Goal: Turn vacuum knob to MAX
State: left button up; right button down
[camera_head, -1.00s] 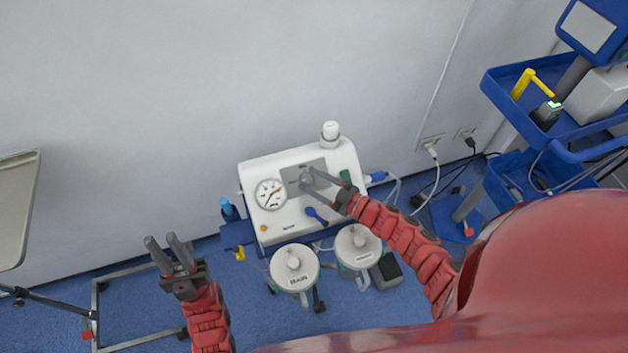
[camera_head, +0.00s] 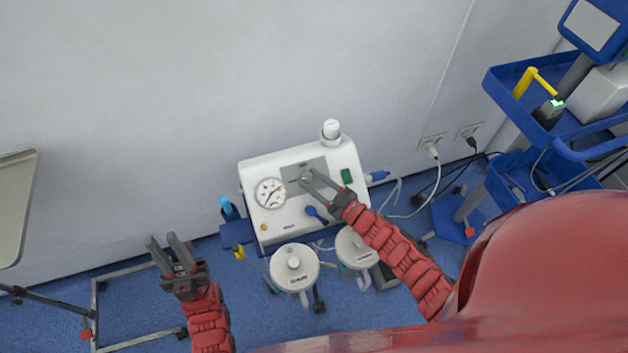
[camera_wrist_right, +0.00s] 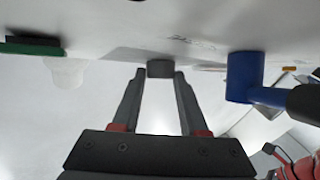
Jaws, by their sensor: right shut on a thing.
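The white vacuum unit (camera_head: 285,216) stands against the wall with a round dial gauge (camera_head: 270,193) on its front. The vacuum knob (camera_head: 305,178) sits on a grey panel right of the gauge. In the right wrist view the grey knob (camera_wrist_right: 160,69) is between my fingertips. My right gripper (camera_head: 309,178) is shut on the knob, its fingers at either side. It also shows in the right wrist view (camera_wrist_right: 160,76). The knob's MAX mark cannot be read. My left gripper (camera_head: 165,243) is open and empty, left of the unit above the floor.
A blue lever (camera_head: 316,214) shows on the unit's front, and it is close at right in the wrist view (camera_wrist_right: 243,77). Two white-lidded canisters (camera_head: 294,264) hang below. A blue cart (camera_head: 530,100) stands at right. A metal tray (camera_head: 15,205) is at far left.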

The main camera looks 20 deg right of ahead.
jog(key=shift+c, duration=2.2)
grip_release()
jog(key=r+b+v, duration=0.1)
jog(key=b+v, duration=0.1)
jog(key=v, duration=1.5)
jog(key=shift+s+f, duration=0.2)
jog(key=shift+f, duration=0.3)
